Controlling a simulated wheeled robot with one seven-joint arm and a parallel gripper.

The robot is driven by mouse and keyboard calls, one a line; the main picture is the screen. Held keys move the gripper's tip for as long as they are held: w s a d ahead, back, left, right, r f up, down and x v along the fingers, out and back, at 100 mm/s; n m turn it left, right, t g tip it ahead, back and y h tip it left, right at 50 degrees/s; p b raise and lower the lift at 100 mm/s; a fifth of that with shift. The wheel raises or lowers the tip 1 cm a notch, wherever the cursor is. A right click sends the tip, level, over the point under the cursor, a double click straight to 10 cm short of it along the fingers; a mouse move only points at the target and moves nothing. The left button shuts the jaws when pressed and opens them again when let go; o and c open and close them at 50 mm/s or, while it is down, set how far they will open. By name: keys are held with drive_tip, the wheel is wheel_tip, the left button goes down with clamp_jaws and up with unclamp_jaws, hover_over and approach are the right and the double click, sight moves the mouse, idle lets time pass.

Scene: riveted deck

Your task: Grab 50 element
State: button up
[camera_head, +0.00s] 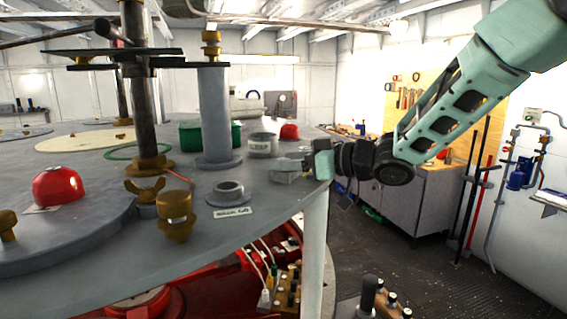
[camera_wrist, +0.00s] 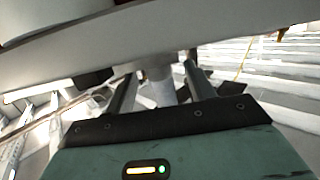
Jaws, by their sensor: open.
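No "50" marking is readable, so I cannot tell which thing is the 50 element. My gripper (camera_head: 290,170) is at the right edge of the round grey deck, at the end of the pale green arm. In the wrist view, my gripper (camera_wrist: 160,88) has its two fingers apart, with a pale cylindrical shape (camera_wrist: 160,84) showing between them; I cannot tell whether it is near or far. On the deck beside the gripper stand a short grey labelled cylinder (camera_head: 262,145) and a red dome (camera_head: 289,131). A low grey ring (camera_head: 229,192) sits nearer, with a small label below it.
A tall grey post (camera_head: 214,115) and a dark column (camera_head: 145,100) rise from the deck. A brass fitting (camera_head: 175,213), another red dome (camera_head: 58,186) and a green box (camera_head: 207,134) also stand there. A grey cabinet (camera_head: 416,201) is beyond; the floor between is open.

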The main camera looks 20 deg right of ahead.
drive_tip(key=shift+w+a, duration=0.1)
drive_tip(key=c, duration=1)
drive_tip(key=shift+c, duration=0.2)
